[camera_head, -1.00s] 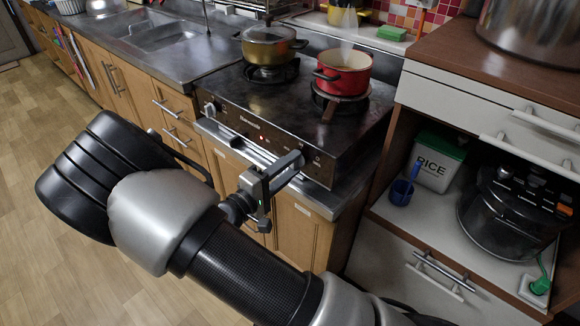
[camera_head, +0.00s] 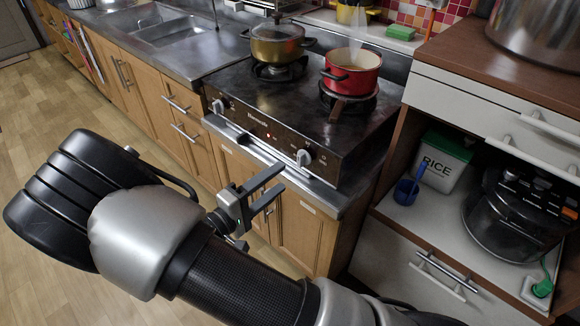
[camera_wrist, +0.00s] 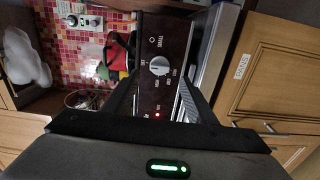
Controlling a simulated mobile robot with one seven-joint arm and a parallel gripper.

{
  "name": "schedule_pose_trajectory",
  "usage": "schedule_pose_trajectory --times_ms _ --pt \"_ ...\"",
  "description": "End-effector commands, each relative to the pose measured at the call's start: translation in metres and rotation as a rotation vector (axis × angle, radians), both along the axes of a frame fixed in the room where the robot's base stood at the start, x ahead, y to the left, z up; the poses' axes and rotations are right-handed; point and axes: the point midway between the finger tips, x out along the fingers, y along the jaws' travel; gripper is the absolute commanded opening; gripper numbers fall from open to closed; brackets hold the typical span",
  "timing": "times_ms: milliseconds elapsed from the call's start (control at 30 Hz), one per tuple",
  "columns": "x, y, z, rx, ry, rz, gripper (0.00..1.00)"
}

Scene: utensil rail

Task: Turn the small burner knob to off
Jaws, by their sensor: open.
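The stove front (camera_head: 268,135) carries two pale knobs. The right knob (camera_head: 304,158) sits below the red pot, and the left knob (camera_head: 217,106) is at the panel's far left end. One round white knob (camera_wrist: 159,66) shows in the wrist view, with small printed labels around it. Its pointer setting is too small to read surely. My gripper (camera_head: 279,177) is open and empty, in front of and left of the right knob, clear of the panel. In the wrist view its two fingers flank the line to the knob without touching it.
A red pot (camera_head: 352,75) and a lidded brass pot (camera_head: 277,45) stand on the burners. A counter edge (camera_head: 325,192) juts out below the knobs. A cabinet with a rice bin (camera_head: 441,165) stands at right. The floor (camera_head: 40,110) at left is clear.

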Motion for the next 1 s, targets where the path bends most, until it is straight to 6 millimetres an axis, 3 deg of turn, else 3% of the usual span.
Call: schedule_pose_trajectory --times_ms 200,400,1000 --pt "-0.037 0.038 0.001 0.001 0.001 0.003 0.52" --pt "-0.059 0.059 0.000 0.000 0.000 0.002 0.52" --pt "-0.067 0.066 0.000 0.000 0.000 0.000 0.52"
